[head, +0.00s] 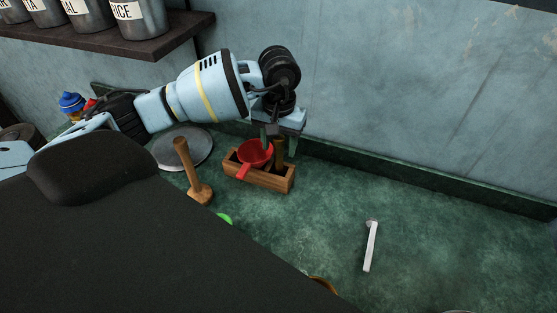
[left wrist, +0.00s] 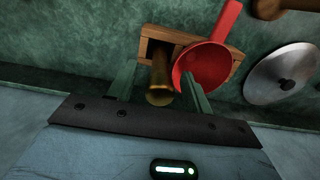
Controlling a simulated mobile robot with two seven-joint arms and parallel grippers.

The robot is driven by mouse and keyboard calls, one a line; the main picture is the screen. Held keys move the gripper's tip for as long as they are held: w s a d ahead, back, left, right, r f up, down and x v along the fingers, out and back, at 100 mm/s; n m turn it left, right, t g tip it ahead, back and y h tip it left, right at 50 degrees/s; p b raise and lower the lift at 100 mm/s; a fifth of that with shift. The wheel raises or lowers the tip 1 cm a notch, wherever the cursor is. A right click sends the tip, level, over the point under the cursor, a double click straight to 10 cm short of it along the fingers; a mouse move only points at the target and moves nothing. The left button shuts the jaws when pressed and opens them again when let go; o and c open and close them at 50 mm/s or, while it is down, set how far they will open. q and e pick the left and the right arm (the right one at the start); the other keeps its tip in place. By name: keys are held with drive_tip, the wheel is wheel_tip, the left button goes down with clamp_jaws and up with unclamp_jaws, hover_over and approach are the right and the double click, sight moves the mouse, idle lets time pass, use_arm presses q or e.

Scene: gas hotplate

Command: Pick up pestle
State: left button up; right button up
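A brass-coloured rod (head: 279,153), which looks like the pestle, stands in a small wooden box (head: 268,181) by the back wall. In the left wrist view the pestle (left wrist: 160,84) points up toward the camera, between the two fingers. My left gripper (head: 280,143) is over the box, pointing down. In the left wrist view my left gripper (left wrist: 156,85) is open, with visible gaps on both sides of the pestle. The pestle's lower end is hidden in the box. My right gripper is not in view.
A red ladle or scoop (head: 254,155) is in the same box, close beside one finger. A wooden mallet (head: 198,184) and a round metal lid (head: 195,143) are to the left. A pale metal tool (head: 370,246) lies to the right. The counter between is mostly clear.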

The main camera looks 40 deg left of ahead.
use_arm(q)
clamp_jaws()
drive_tip(key=shift+r, duration=0.1)
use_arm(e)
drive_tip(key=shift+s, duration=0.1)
use_arm(q)
drive_tip(key=shift+r, duration=0.5)
wheel_tip(320, 180, up, 6)
drive_tip(key=shift+r+b, duration=0.1)
drive_tip(key=shift+b, duration=0.25)
drive_tip(key=s+d+b, duration=0.1)
drive_tip(key=s+d, duration=0.3)
drive_tip(key=s, duration=1.3)
drive_tip(key=shift+s, duration=0.25)
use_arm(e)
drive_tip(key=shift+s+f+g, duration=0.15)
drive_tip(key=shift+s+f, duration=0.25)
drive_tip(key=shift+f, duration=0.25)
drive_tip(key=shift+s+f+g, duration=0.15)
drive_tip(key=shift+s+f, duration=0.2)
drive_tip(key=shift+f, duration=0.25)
use_arm(q)
drive_tip(key=shift+d, duration=0.1)
